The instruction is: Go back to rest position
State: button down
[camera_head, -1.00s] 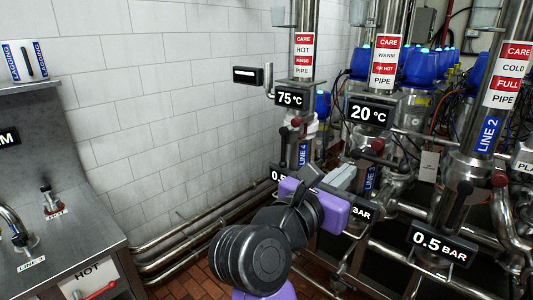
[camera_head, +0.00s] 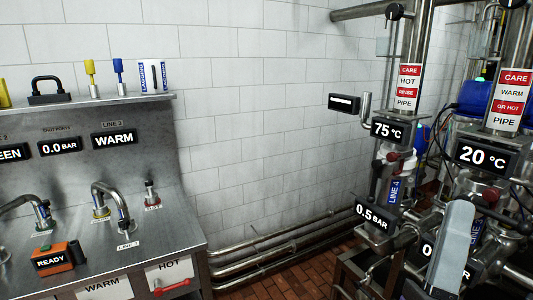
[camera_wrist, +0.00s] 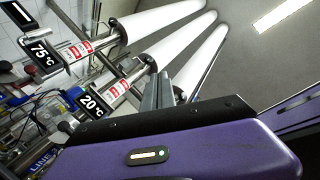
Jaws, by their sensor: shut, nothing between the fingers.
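My gripper (camera_head: 452,248) shows as pale grey fingers at the lower right of the head view, in front of the pipework. Its body is out of that view. In the wrist view its purple housing fills the bottom, and the grey fingers (camera_wrist: 158,103) stand together above it, shut with nothing between them. They point toward the pipes and ceiling and hold no valve. How far they are from the pipes behind is hard to tell.
A steel sink counter (camera_head: 110,262) with taps, displays and an orange READY box (camera_head: 52,258) stands at left. Vertical pipes carry a 75 °C display (camera_head: 389,130) and a 20 °C display (camera_head: 481,157) at right. Low pipes (camera_head: 285,245) run along the tiled wall; brick floor lies between.

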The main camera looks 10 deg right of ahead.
jog(key=s+a+f+n+t+y, duration=0.1)
jog(key=s+a+f+n+y, duration=0.2)
jog(key=f+n+y, duration=0.95)
jog(key=s+a+f+n+t+y, duration=0.1)
jog(key=s+a+f+n+y, duration=0.25)
jog(key=f+n+y, duration=0.85)
jog(key=s+f+n+g+h, duration=0.2)
jog(key=s+f+g, duration=0.2)
jog(key=s, duration=0.4)
jog(key=s+d+f+n+g+h, duration=0.1)
jog(key=s+f+n+g+h, duration=0.1)
jog(key=s+f, duration=0.3)
jog(key=s+g, duration=0.1)
jog(key=s, duration=0.2)
jog(key=shift+n+g, duration=0.35)
jog(key=shift+g, duration=0.05)
jog(key=shift+w, duration=0.1)
